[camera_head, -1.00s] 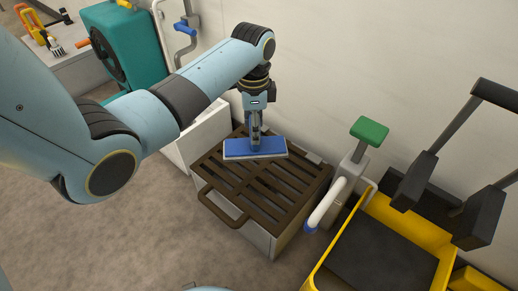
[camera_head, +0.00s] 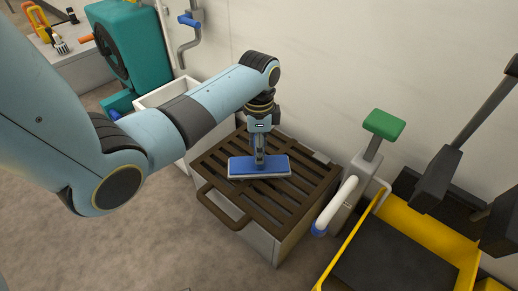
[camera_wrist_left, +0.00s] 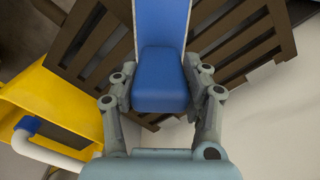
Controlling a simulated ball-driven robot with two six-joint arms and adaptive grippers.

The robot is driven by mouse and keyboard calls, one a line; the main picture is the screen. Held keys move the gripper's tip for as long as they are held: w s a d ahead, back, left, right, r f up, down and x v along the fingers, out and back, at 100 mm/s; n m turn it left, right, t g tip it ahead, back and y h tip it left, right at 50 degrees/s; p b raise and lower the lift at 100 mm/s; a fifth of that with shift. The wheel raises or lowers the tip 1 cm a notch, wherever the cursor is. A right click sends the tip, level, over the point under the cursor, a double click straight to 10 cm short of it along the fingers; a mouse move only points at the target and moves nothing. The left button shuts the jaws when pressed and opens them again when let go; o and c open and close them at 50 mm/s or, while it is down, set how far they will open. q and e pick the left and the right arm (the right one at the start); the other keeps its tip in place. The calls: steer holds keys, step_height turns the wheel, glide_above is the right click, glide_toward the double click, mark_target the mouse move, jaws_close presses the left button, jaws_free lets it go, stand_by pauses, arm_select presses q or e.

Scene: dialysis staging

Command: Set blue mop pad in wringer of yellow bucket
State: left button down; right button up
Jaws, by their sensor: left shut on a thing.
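The blue mop pad (camera_head: 240,167) has a pale underside and is at the slatted brown grate in the head view. My left gripper (camera_head: 259,160) points down and is shut on the pad's raised blue middle part. In the left wrist view the pad (camera_wrist_left: 162,25) lies between the fingers of the left gripper (camera_wrist_left: 160,95). Whether the pad touches the grate I cannot tell. The yellow bucket (camera_head: 440,236) stands at the right, with a dark wringer (camera_head: 436,180) at its back; part of it is cut off by the picture's edge. My right gripper is not in view.
The grate (camera_head: 222,203) tops a pale box with a front handle. Between it and the bucket stands a grey post with a green knob (camera_head: 384,124) and a white pipe (camera_head: 338,204). A white basin (camera_head: 160,93) and teal machine (camera_head: 130,45) are behind left. A wall runs along the back.

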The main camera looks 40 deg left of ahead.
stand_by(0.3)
arm_select(q)
steer(key=c, duration=0.6)
jaws_free()
steer(key=shift+f, duration=0.1)
